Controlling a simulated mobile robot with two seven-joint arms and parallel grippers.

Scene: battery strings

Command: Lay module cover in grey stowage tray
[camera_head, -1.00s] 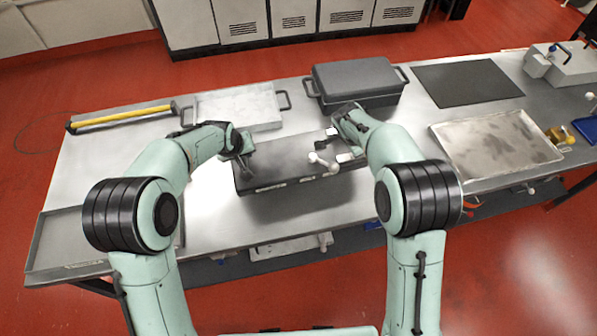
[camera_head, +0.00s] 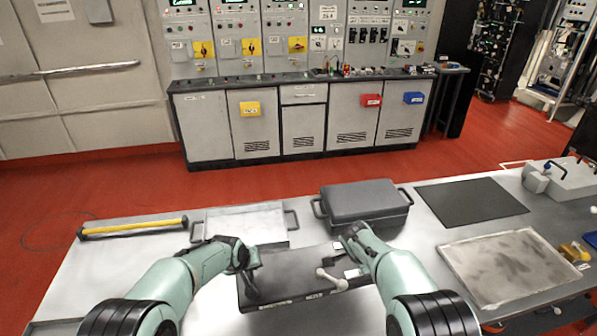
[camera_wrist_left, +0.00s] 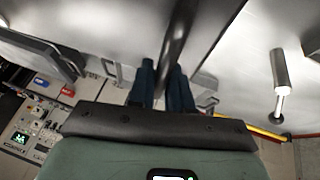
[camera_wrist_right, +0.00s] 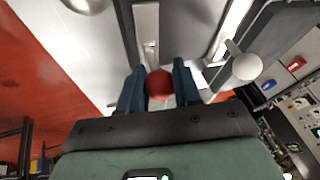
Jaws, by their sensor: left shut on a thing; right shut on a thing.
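The module cover (camera_head: 285,283), a dark flat plate, lies level in front of me at the middle of the bench; whether it touches the bench is unclear. My left gripper (camera_head: 251,282) is at its left end, shut on a dark bar-like handle (camera_wrist_left: 181,35) in the left wrist view. My right gripper (camera_head: 352,252) is at its right end, shut; in the right wrist view a red ball (camera_wrist_right: 159,84) shows between its fingers, and the gripped part is mostly hidden. Only the rim of a grey tray (camera_head: 52,326) shows at the bottom left, probably the stowage tray.
A metal tray with handles (camera_head: 245,221) and a closed dark case (camera_head: 363,200) stand behind the cover. A yellow bar (camera_head: 133,228) lies back left. A black mat (camera_head: 470,201) and a stained shallow tray (camera_head: 508,265) are at right.

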